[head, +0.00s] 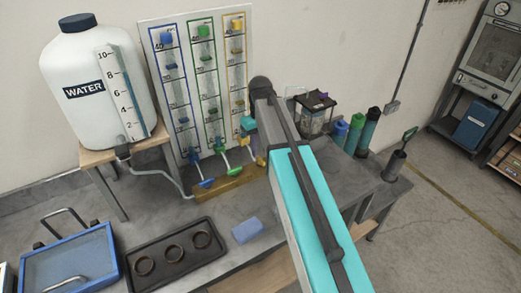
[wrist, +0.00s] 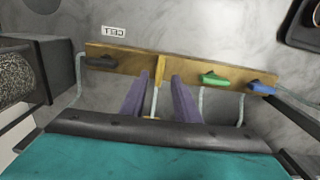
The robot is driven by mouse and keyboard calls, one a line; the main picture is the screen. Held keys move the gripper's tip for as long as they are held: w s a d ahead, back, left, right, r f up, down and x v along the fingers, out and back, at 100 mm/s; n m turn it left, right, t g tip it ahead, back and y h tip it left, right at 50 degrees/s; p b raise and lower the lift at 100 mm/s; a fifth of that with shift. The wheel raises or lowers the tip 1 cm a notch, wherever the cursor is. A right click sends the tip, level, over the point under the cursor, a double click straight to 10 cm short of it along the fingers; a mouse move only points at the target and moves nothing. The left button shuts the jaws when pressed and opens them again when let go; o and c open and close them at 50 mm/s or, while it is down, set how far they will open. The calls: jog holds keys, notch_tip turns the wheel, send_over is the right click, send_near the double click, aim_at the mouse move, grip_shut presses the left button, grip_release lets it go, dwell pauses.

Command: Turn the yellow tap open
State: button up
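The yellow tap (wrist: 160,68) sits on a wooden bar (wrist: 128,56) in the wrist view, its narrow handle lying across the bar. It shows small in the head view (head: 260,161), beside my arm. My gripper (wrist: 159,78) is open, with its two purple fingers apart. The yellow handle and the pale tube below it lie between the fingers in the picture; I cannot tell whether either finger touches the handle. In the head view my teal arm hides part of the area around the gripper.
A green tap (wrist: 213,79) and a blue tap (wrist: 262,88) are right of the yellow one in the wrist view; a dark tap (wrist: 100,62) is left. The gauge panel (head: 219,63) and water tank (head: 97,85) stand behind. A black tray (head: 130,272) lies in front.

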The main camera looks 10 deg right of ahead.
aim_at(260, 158)
notch_tip(260, 158, up, 10)
jog(key=p, duration=0.4)
dwell(0.7)
